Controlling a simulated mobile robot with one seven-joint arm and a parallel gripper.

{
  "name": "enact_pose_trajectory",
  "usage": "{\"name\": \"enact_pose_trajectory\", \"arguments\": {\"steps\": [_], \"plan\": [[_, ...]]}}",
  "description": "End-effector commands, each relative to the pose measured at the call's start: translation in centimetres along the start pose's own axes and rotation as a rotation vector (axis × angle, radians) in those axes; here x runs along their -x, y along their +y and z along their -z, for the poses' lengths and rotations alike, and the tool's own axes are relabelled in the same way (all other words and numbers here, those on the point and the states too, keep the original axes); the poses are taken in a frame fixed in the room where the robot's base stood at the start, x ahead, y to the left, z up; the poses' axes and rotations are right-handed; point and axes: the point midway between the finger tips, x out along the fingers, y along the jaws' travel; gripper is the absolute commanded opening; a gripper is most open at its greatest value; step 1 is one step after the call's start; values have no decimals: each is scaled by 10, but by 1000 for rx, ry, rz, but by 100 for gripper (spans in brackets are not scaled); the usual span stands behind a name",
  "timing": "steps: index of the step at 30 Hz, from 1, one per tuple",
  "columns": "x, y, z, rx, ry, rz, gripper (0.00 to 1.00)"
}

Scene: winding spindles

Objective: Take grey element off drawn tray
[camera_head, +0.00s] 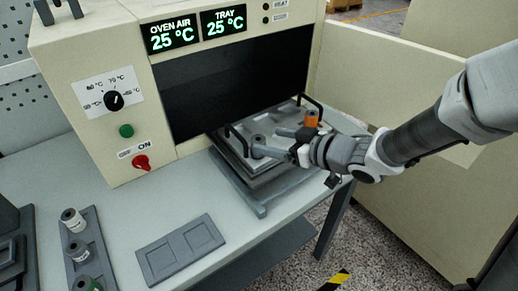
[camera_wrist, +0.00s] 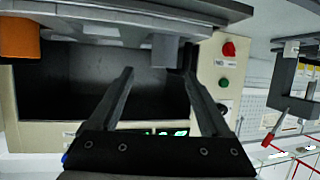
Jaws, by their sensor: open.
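The drawn tray (camera_head: 233,160) sticks out of the oven's front opening and carries elements. The grey element (camera_head: 258,141) stands upright on its left part, and the orange element (camera_head: 311,119) stands further right. In the wrist view the grey element (camera_wrist: 165,50) hangs upside down just beyond the fingertips, roughly between them, and the orange one (camera_wrist: 18,38) is at the upper left. My gripper (camera_head: 268,143) is open and reaches in from the right, low over the tray, its fingers close to the grey element. The wrist view shows the empty gripper (camera_wrist: 159,73). I cannot tell whether a finger touches the element.
The oven (camera_head: 110,60) stands behind the tray, both displays reading 25 °C. A black handle (camera_head: 310,100) rises at the tray's right. A flat grey plate with two square recesses (camera_head: 180,250) lies on the bench. A rack (camera_head: 97,237) with several spindles stands left.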

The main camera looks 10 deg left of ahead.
Motion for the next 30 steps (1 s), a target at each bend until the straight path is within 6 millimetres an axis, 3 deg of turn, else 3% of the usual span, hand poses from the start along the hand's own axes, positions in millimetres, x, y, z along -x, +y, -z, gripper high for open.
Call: {"name": "enact_pose_trajectory", "arguments": {"steps": [5, 11, 15, 23, 30], "plan": [[-12, -1, -4, -2, -1, 0, 82], [-40, -6, -19, -2, -1, 3, 82], [-55, -5, -15, 0, 0, 0, 82], [-57, -5, -14, 0, -1, -2, 82], [-57, -5, -14, 0, -1, -2, 42]]}}
